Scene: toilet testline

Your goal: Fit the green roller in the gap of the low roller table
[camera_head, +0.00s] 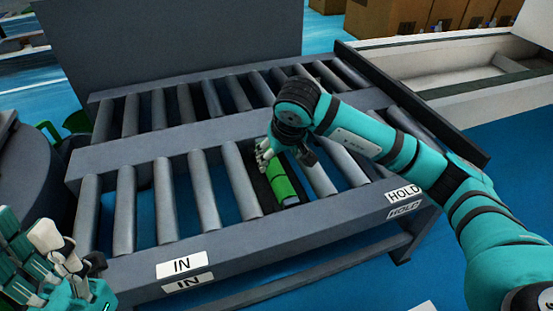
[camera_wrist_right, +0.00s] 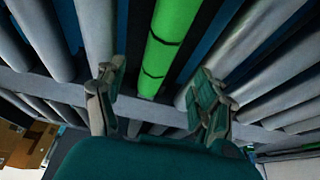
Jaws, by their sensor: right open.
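The green roller (camera_head: 281,183) lies lengthwise among the grey rollers of the front, lower row of the low roller table (camera_head: 240,242). Dark space shows on both sides of it. Its far end is hidden by my right gripper (camera_head: 284,153). In the right wrist view, the green roller (camera_wrist_right: 167,42) has thin black bands and runs up between grey rollers. My right gripper (camera_wrist_right: 158,95) is open, its fingers apart on either side of the roller's line. I cannot tell whether the roller's ends are seated. My left gripper (camera_head: 62,258) is open and empty at the lower left.
A second row of grey rollers (camera_head: 158,108) lies behind a grey rail. The front rail carries an IN label (camera_head: 182,264) and a HOLD label (camera_head: 404,193). A pale bin (camera_head: 450,68) and cardboard boxes (camera_head: 395,17) stand at the back right.

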